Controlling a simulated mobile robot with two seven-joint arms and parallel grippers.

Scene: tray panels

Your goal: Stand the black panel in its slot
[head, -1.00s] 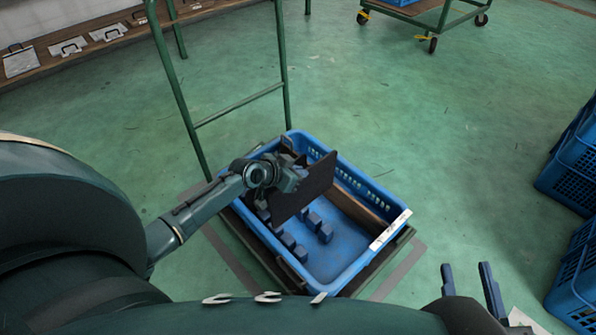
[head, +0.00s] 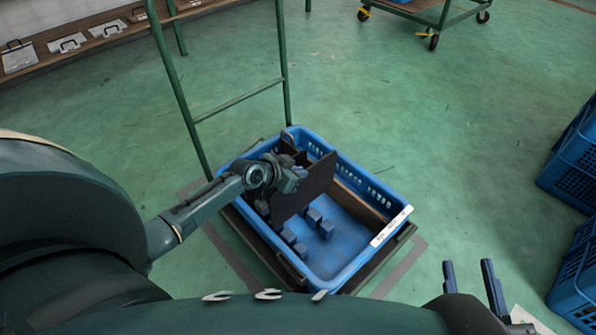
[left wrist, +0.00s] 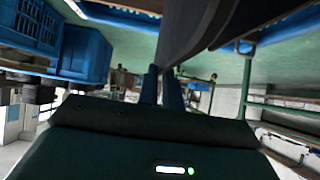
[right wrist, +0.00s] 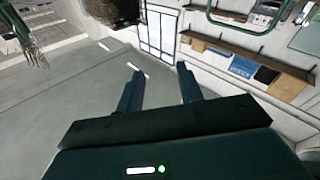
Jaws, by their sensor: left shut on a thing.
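The black panel (head: 305,187) is a thin dark plate held upright in the blue crate (head: 345,269), across its middle. In the left wrist view the panel (left wrist: 190,30) rises from between the fingers (left wrist: 162,88). Blue blocks (head: 313,216) that form slots stand in rows on the crate floor. Whether the panel's lower edge is inside a slot cannot be told. Another dark panel (head: 289,143) stands at the crate's back left. My right gripper (head: 468,283) is open and empty, outside the crate at lower right.
The crate sits on a low cart with a green upright frame (head: 236,101) behind it. Stacked blue crates (head: 570,160) stand at the right. A green trolley (head: 434,22) is at the back. The crate's right front floor is clear.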

